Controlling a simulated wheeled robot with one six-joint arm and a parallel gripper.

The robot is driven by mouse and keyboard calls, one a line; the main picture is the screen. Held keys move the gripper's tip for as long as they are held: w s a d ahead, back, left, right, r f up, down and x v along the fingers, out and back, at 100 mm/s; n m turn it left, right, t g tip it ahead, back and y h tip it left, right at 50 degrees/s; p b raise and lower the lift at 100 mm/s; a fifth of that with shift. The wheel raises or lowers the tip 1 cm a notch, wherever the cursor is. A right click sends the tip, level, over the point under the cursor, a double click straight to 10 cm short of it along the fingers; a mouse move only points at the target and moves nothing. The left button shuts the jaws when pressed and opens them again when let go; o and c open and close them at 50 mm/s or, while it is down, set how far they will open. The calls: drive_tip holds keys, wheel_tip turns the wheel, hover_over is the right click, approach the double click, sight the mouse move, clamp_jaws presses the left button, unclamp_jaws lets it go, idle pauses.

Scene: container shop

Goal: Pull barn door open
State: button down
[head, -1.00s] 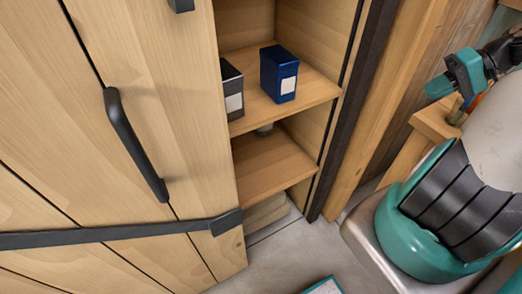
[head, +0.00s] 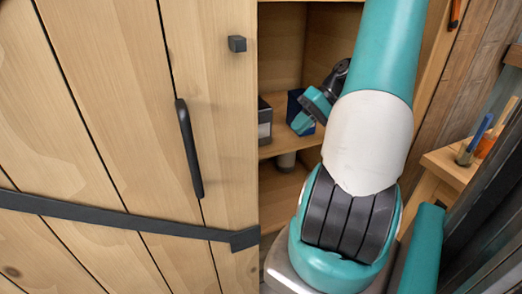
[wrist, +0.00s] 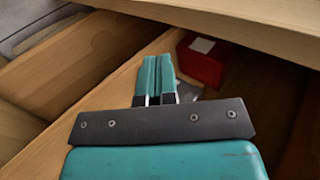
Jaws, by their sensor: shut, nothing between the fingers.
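The barn door (head: 110,130) of pale planks fills the left of the head view. It has a long black vertical handle (head: 188,150), a dark diagonal strap and a small black block near its right edge. Right of that edge an opening shows shelves, so the door stands at least partly open. My gripper (wrist: 158,78) is shut and empty in the wrist view, in front of wooden shelf boards, apart from the handle.
A dark box (head: 264,122) and a blue box (head: 295,108) stand on the shelf (head: 278,148), the blue one partly behind my arm. A red box (wrist: 203,60) is near my fingers. A wooden bench (head: 450,168) with tools stands at the right.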

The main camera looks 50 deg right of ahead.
sight(258, 157)
drive_tip(key=w+a+f+p, duration=0.1)
drive_tip(key=w+a+f, duration=0.4)
drive_tip(key=a, duration=0.3)
drive_tip(key=shift+p, duration=0.35)
drive_tip(key=shift+a, duration=0.15)
